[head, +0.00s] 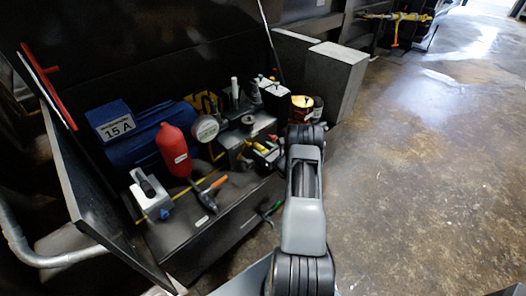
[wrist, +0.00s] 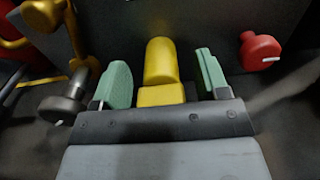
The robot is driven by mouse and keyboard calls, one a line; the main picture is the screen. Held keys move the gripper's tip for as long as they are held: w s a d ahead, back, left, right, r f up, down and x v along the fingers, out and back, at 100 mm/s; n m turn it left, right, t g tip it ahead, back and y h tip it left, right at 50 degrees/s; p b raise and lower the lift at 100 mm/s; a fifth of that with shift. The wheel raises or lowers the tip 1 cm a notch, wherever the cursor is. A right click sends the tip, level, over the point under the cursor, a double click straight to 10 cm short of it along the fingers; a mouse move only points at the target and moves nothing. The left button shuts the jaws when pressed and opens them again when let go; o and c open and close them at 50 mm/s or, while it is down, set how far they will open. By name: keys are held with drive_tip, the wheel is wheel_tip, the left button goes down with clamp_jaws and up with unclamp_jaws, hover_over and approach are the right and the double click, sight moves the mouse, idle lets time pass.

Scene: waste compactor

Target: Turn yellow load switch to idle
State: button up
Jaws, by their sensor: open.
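The yellow load switch (wrist: 161,62) shows in the wrist view as a rounded yellow handle with a wider yellow part below it, in front of a dark panel. My gripper (wrist: 160,78) is open, with one green finger on each side of the yellow handle. A gap shows between the handle and each finger, so I see no grip on it. The lower end of the yellow part is hidden behind the gripper's dark body. In the head view my arm hides most of the gripper area.
A red knob (wrist: 261,51) with a white mark is close on the right in the wrist view. A yellow lever with a grey metal disc (wrist: 62,106) stands on the left. The head view shows a red bottle-shaped object (head: 173,150), a blue motor (head: 150,133) and open floor right.

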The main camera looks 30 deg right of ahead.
drive_tip(key=shift+c, duration=0.5)
drive_tip(key=c, duration=0.8)
drive_tip(key=shift+f+n+b, duration=0.1)
drive_tip(key=shift+n+b, duration=0.2)
drive_tip(key=shift+b, duration=0.05)
drive_tip(key=n+b, duration=0.2)
drive_tip(key=shift+f+n, duration=0.1)
drive_tip(key=shift+n, duration=0.2)
drive_tip(key=shift+a+n+b, duration=0.1)
drive_tip(key=shift+n+b, duration=1.6)
drive_tip(key=shift+n, duration=0.3)
